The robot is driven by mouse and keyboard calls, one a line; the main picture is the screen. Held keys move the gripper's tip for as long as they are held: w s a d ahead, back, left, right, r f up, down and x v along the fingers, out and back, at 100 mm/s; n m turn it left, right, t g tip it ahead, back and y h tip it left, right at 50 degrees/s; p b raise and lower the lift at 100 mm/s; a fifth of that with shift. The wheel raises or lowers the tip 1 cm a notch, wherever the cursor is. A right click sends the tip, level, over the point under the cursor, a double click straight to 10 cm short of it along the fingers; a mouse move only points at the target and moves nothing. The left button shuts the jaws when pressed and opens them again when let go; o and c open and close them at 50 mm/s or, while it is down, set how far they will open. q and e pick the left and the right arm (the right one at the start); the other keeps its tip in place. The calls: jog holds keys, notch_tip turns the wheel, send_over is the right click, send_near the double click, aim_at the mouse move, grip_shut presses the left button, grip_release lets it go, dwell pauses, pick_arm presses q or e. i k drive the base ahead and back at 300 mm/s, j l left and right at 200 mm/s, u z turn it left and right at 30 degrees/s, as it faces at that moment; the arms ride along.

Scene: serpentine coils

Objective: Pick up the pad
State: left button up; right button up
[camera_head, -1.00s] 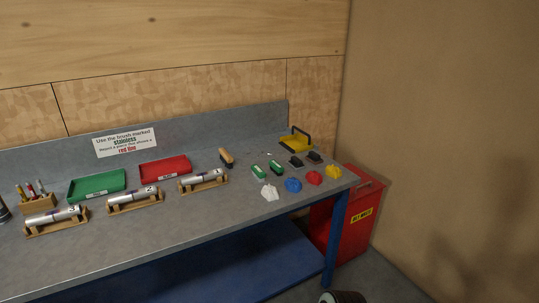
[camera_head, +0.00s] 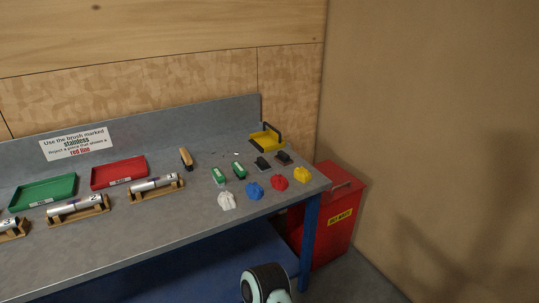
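I cannot tell for sure which item is the pad. Toward the right end of the grey workbench (camera_head: 150,215) lie two small green-and-white blocks (camera_head: 219,175), side by side. To their right lie two small dark blocks (camera_head: 262,163). In front of them is a row of crumpled cloths: white (camera_head: 227,201), blue (camera_head: 254,190), red (camera_head: 279,182) and yellow (camera_head: 303,175). Neither gripper is in view. Only a rounded part of my own arm shows at the bottom edge, below the bench front.
A wooden-handled brush (camera_head: 186,158), a yellow tray with a dark handle (camera_head: 265,138), a red tray (camera_head: 119,172) and a green tray (camera_head: 43,191) are on the bench. Metal cylinders (camera_head: 75,207) rest on wooden cradles. A red bin (camera_head: 330,215) stands beyond the bench's right end.

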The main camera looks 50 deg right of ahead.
aim_at(282, 157)
jog(key=l+u, duration=0.2)
jog(key=l, duration=0.3)
jog(key=k+l+u, duration=0.25)
jog(key=l, duration=0.25)
jog(key=k+l, duration=0.1)
jog(key=l, duration=0.3)
jog(key=k+l+u, duration=0.1)
jog(key=l, duration=0.35)
jog(key=k+l, duration=0.1)
jog(key=l, duration=0.3)
jog(key=k+l, duration=0.15)
jog(key=l, duration=0.25)
jog(key=k+l+u, duration=0.1)
jog(key=l, duration=0.35)
